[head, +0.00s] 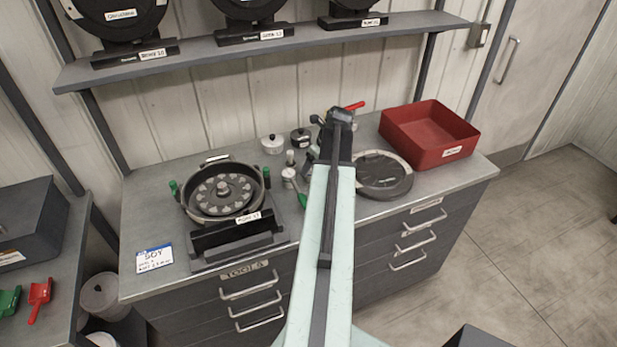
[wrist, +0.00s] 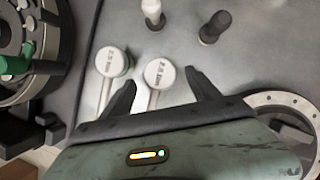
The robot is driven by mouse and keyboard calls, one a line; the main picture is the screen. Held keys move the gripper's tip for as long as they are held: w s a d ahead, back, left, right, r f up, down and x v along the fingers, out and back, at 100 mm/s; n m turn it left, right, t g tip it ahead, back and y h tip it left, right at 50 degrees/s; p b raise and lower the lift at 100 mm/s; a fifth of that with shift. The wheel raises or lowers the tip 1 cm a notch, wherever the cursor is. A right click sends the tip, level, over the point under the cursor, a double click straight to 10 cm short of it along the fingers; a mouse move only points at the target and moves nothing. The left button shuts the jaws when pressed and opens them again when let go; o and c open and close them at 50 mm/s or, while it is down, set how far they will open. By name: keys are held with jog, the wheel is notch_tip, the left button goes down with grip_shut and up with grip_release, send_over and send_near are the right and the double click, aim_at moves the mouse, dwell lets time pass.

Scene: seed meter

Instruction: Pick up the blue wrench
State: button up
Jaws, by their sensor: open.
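I cannot make out a blue wrench in either view. My gripper (wrist: 163,92) is open in the wrist view, its two dark fingers spread apart above the grey worktop. A white round-headed tool (wrist: 160,73) with a printed size label and a pale stem lies between the fingertips. A similar white-headed tool (wrist: 112,62) lies just left of the left finger. I cannot tell whether the fingers touch either one. In the head view my arm covers part of the worktop and hides most of the gripper.
A seed meter (head: 222,193) with green handles stands left on the worktop (head: 140,215). A dark disc (head: 383,175) and a red tray (head: 430,138) are at the right. Small knobs, one white (wrist: 152,12) and one black (wrist: 215,27), stand beyond the fingers. A shelf (head: 270,47) overhangs behind.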

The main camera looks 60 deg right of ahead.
jog(key=b+x, duration=0.3)
jog(key=x, duration=0.2)
jog(key=shift+s+b, duration=0.15)
jog(key=shift+b, duration=0.25)
jog(key=shift+r, duration=0.15)
jog(key=shift+c, duration=0.2)
grip_shut()
jog(key=shift+r+p, duration=0.55)
jog(key=shift+p, duration=0.2)
notch_tip(320, 180, up, 3)
jog(key=p, duration=0.3)
jog(key=s+a, duration=0.2)
jog(key=s, duration=0.3)
jog(key=s+a, duration=0.2)
jog(key=s, duration=0.3)
jog(key=s+a+r, duration=0.1)
jog(key=s+a, duration=0.1)
jog(key=s, duration=0.3)
jog(key=shift+p, duration=0.4)
